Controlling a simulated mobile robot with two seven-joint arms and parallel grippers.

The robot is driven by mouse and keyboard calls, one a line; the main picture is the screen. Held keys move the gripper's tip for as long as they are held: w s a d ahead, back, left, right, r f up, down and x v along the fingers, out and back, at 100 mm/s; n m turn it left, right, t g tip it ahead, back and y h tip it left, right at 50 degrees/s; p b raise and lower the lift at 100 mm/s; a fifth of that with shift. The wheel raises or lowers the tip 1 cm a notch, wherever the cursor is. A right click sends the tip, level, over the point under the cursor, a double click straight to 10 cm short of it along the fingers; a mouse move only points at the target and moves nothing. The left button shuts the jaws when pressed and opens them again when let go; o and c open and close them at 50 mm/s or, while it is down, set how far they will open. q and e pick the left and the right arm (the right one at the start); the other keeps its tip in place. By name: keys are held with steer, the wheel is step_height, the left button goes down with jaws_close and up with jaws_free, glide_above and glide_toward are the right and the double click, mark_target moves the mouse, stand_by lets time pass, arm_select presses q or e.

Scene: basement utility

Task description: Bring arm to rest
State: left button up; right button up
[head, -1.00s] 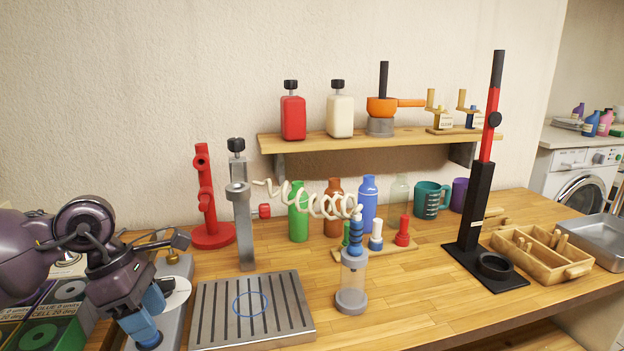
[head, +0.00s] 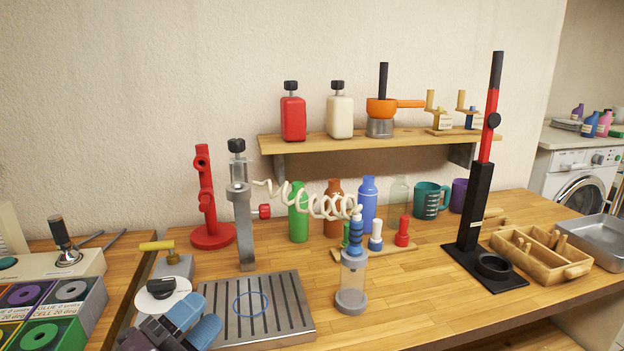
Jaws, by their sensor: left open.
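My left gripper (head: 187,324) is at the bottom edge of the head view, left of centre. Its blue fingers are apart with nothing seen between them. It is in front of the left edge of the slotted metal plate (head: 290,318) and just below a white round dial with a black knob (head: 161,287). The rest of the left arm is cut off by the bottom edge. My right gripper is not in view.
A clear cylinder (head: 352,282) with a coiled hose stands on the bench. A black-and-red press stand (head: 476,215), a wooden divided tray (head: 542,256) and a red stand (head: 207,205) are nearby. A control box with a joystick (head: 65,242) is at left.

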arm_select(q)
steer(key=s+a+f+n+g+y, duration=0.2)
steer(key=s+a+f+n+y, duration=0.2)
steer(key=a+f+n+y, duration=0.35)
steer(key=s+a+f+n+g+y, duration=0.2)
steer(key=s+a+f+n+y, duration=0.15)
steer(key=f+n+y, duration=0.6)
steer(key=s+f+n+g+h, duration=0.2)
steer(key=s+f+n+g, duration=0.3)
steer(key=s, duration=0.5)
steer(key=s+f+n+g+h, duration=0.2)
steer(key=s+f+n+g, duration=0.15)
steer(key=s+g, duration=0.4)
steer(key=w+f+m+t, duration=0.2)
steer(key=w+f+t, duration=0.5)
steer(key=t, duration=0.3)
steer(key=shift+f, duration=0.65)
steer(key=shift+w+a, duration=0.1)
